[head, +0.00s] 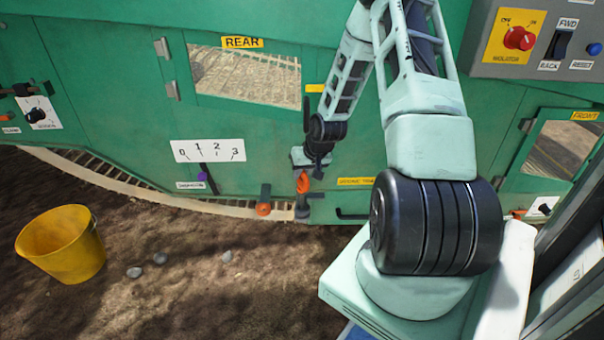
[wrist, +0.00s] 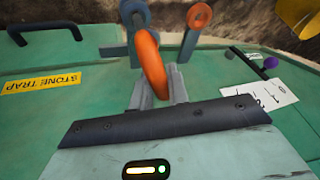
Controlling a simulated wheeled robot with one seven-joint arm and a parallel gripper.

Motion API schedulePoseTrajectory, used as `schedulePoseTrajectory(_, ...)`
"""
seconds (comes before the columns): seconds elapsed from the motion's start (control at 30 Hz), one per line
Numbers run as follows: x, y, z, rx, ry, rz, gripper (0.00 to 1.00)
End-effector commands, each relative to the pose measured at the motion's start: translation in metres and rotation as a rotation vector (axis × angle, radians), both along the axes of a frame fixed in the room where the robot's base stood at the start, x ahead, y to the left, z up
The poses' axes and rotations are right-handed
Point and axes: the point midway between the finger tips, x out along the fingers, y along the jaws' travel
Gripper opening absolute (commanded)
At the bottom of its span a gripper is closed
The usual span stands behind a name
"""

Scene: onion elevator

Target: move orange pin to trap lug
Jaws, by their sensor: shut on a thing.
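My gripper (head: 304,172) is shut on the orange pin (head: 303,182), near the lower edge of the green machine wall. In the wrist view the orange pin (wrist: 150,62) shows as a curved orange loop between the fingers (wrist: 161,90). A grey lug (head: 302,208) with a round end is just below the pin; in the wrist view this lug (wrist: 135,13) is just beyond the loop. Whether pin and lug touch, I cannot tell. The pin's shaft is not clearly visible. A yellow stone trap label (wrist: 41,83) is beside them.
A second orange ring (head: 263,209) sits on a bracket left of the pin. A dark handle (head: 352,214) is to the right. A 0–3 scale (head: 208,151) with a purple-knobbed lever is on the wall. A yellow bucket (head: 62,246) and several stones are on the soil.

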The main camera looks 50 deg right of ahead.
Motion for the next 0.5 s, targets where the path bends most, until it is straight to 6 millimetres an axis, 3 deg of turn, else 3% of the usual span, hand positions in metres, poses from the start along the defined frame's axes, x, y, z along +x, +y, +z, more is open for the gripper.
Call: schedulePoseTrajectory(0.5,0.0,0.0,-0.018,0.0,0.0,0.0,0.0)
